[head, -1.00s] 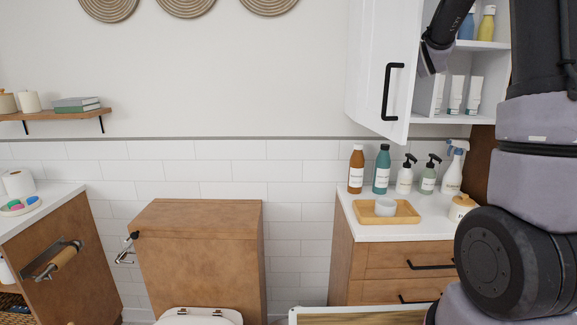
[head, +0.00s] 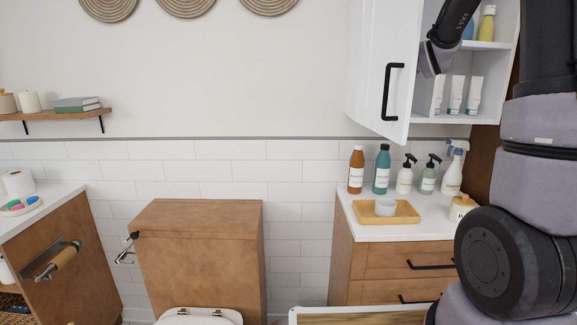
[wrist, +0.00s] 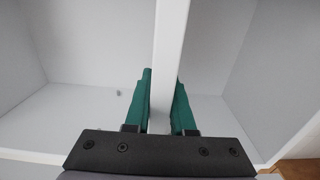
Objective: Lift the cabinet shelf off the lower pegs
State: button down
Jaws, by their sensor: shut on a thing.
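The white cabinet shelf (wrist: 168,60) runs upright through the middle of the wrist view, with a green finger of my gripper (wrist: 161,100) on each side of it. The fingers are shut on its edge. A small peg (wrist: 119,92) shows on the pale cabinet surface left of the shelf. In the head view, my gripper (head: 433,62) is at the open wall cabinet (head: 480,119), beside the door; its fingertips are hidden there. A white shelf board (head: 487,45) shows to its right, with bottles above it.
The white cabinet door (head: 376,75) stands open to the left of my gripper. White tubes (head: 456,95) stand low in the cabinet. Below, the counter holds several bottles, a spray bottle (head: 453,170) and a wooden tray (head: 388,212).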

jog(key=shift+s, duration=0.15)
jog(key=s, duration=2)
dwell(1.1)
